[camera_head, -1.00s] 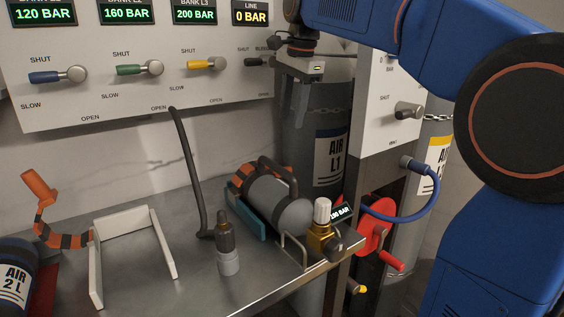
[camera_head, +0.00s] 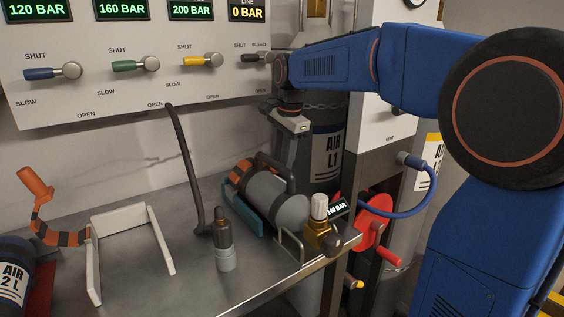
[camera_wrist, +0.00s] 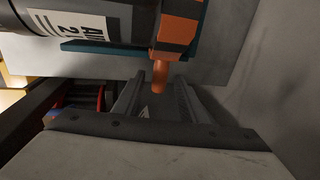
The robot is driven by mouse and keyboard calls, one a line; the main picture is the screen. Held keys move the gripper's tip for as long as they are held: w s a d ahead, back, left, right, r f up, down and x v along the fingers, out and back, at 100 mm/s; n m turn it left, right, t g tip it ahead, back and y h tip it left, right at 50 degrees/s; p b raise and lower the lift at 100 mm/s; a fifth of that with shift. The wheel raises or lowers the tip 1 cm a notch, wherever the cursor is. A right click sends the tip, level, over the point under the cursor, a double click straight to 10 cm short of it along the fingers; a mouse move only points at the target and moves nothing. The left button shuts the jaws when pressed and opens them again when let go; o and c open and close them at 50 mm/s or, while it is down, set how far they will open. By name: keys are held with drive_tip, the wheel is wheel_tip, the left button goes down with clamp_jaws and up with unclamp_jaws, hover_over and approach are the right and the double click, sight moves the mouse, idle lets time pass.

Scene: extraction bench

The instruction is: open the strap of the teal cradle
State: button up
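The teal cradle (camera_head: 245,213) stands on the bench and holds a grey cylinder (camera_head: 280,210) with a black handle. An orange and black strap (camera_head: 238,177) lies over the cylinder's left end. In the wrist view the strap (camera_wrist: 178,32) ends in an orange tab (camera_wrist: 160,76), and the cradle's teal edge (camera_wrist: 95,47) shows beside it. My gripper (camera_wrist: 158,98) is open, its two dark fingers apart, with the tab near the gap between their tips. I cannot tell whether they touch it. In the head view my gripper hangs behind the cylinder, its fingertips hard to make out.
A brass valve (camera_head: 320,235) with a pressure readout sits at the cylinder's right end. A black hose (camera_head: 188,165) and a small grey bottle (camera_head: 224,250) stand left of the cradle. An empty white cradle (camera_head: 97,270) with an open orange strap (camera_head: 38,190) is farther left. The valve panel (camera_head: 150,95) rises behind.

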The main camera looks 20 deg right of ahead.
drive_tip(key=shift+w+f, duration=0.1)
drive_tip(key=shift+f, duration=0.45)
clamp_jaws()
drive_tip(key=shift+a+r, duration=0.1)
